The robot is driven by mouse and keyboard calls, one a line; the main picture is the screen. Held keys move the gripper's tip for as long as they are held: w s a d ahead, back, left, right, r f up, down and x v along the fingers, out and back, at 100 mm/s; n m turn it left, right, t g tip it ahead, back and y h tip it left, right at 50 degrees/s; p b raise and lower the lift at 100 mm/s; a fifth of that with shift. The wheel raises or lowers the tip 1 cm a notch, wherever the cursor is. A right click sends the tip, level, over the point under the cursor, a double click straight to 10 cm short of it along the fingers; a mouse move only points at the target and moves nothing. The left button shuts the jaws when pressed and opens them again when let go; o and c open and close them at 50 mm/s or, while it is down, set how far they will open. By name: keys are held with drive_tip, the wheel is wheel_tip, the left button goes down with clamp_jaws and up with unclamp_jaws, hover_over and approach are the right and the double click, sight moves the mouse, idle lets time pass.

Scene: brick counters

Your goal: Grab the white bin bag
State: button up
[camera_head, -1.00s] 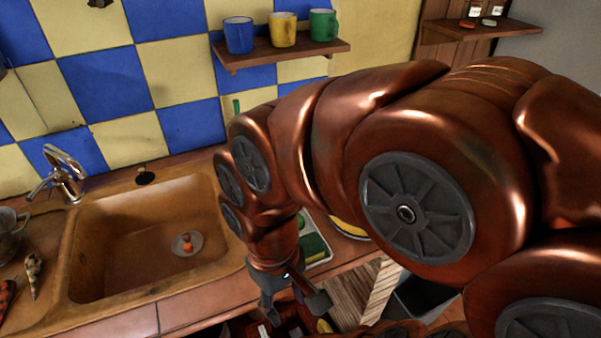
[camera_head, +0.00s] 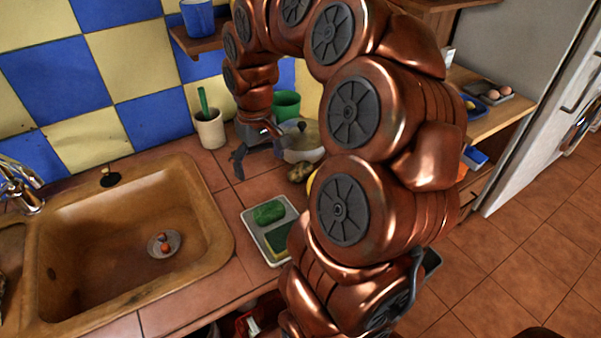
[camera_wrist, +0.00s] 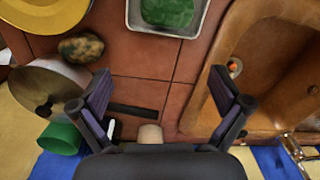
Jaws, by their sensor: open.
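I cannot make out a white bin bag in either view. A dark bin (camera_head: 432,262) shows only in part behind my arm in the head view, and its inside is hidden. My gripper (camera_head: 258,158) is open and empty above the back of the tiled counter, beside a lidded pot.
A sink (camera_head: 125,245) lies left. A tray (camera_head: 250,226) holding green sponges, a pot (camera_head: 302,142), a green cup (camera_head: 286,104), a brownish lump (camera_head: 304,172) and a pale utensil holder (camera_head: 210,130) stand on the counter. Open floor (camera_head: 500,275) lies right.

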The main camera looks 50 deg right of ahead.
drive_tip(key=m, duration=0.2)
hover_over(301, 166)
wheel_tip(301, 166, down, 4)
drive_tip(key=shift+w+f, duration=0.1)
drive_tip(key=shift+w, duration=0.05)
drive_tip(key=shift+d+f, duration=0.1)
drive_tip(key=shift+f, duration=0.35)
drive_tip(key=shift+f+p, duration=0.6)
drive_tip(key=shift+f, duration=2.8)
drive_tip(key=shift+c, duration=0.4)
drive_tip(key=c, duration=1.1)
drive_tip(key=shift+r, duration=0.1)
